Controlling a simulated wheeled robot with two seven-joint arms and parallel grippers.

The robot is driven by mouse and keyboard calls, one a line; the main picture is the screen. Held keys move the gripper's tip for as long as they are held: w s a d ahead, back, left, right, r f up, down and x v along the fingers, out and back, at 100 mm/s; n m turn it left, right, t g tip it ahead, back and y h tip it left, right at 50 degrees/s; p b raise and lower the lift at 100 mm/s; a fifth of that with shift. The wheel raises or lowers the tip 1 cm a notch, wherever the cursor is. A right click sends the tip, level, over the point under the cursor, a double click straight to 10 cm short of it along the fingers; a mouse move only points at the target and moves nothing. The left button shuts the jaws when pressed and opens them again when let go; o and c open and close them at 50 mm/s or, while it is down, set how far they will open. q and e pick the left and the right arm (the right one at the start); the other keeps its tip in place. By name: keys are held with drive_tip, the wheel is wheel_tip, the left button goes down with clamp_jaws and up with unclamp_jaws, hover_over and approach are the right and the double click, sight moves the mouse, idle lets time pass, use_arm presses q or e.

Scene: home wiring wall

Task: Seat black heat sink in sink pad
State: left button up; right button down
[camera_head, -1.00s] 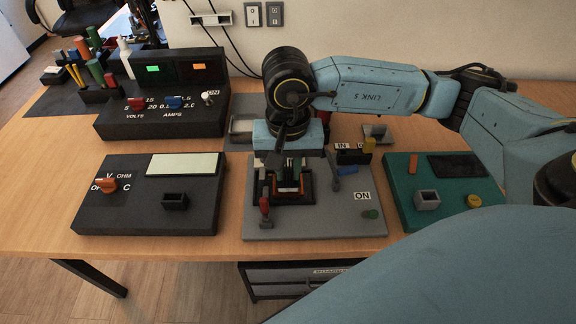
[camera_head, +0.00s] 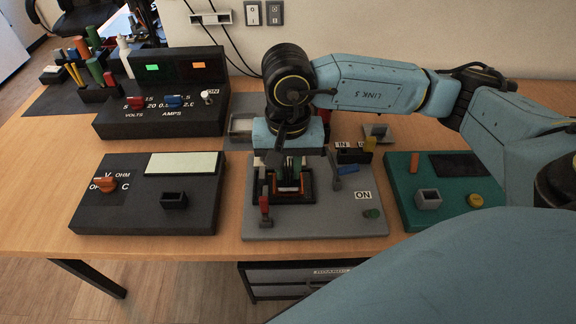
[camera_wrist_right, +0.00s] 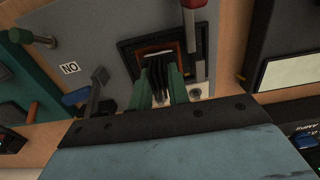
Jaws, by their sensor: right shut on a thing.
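My right gripper (camera_head: 288,172) points down over the grey board (camera_head: 340,228). In the wrist view its green fingers (camera_wrist_right: 158,88) are shut on the black finned heat sink (camera_wrist_right: 156,76). The sink pad is a square black frame with an orange-brown inner edge; it shows in the wrist view (camera_wrist_right: 199,56) and in the head view (camera_head: 309,196). The heat sink's lower end is over or within the frame's opening. I cannot tell whether it touches the bottom. My left gripper is not in view.
A red-handled lever (camera_head: 265,205) stands close left of the pad. A black meter panel (camera_head: 130,215) lies left and a green board (camera_head: 450,200) right. A power supply (camera_head: 165,95) stands behind.

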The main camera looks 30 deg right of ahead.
drive_tip(key=shift+b, duration=0.65)
idle(1.1)
drive_tip(key=shift+f+b, duration=0.75)
drive_tip(key=shift+b, duration=0.15)
drive_tip(key=shift+r, duration=0.2)
drive_tip(key=shift+r, duration=0.25)
drive_tip(key=shift+b, duration=0.9)
idle(1.7)
drive_tip(key=shift+f, duration=0.15)
drive_tip(key=shift+f+b, duration=0.25)
drive_tip(key=shift+b, duration=0.25)
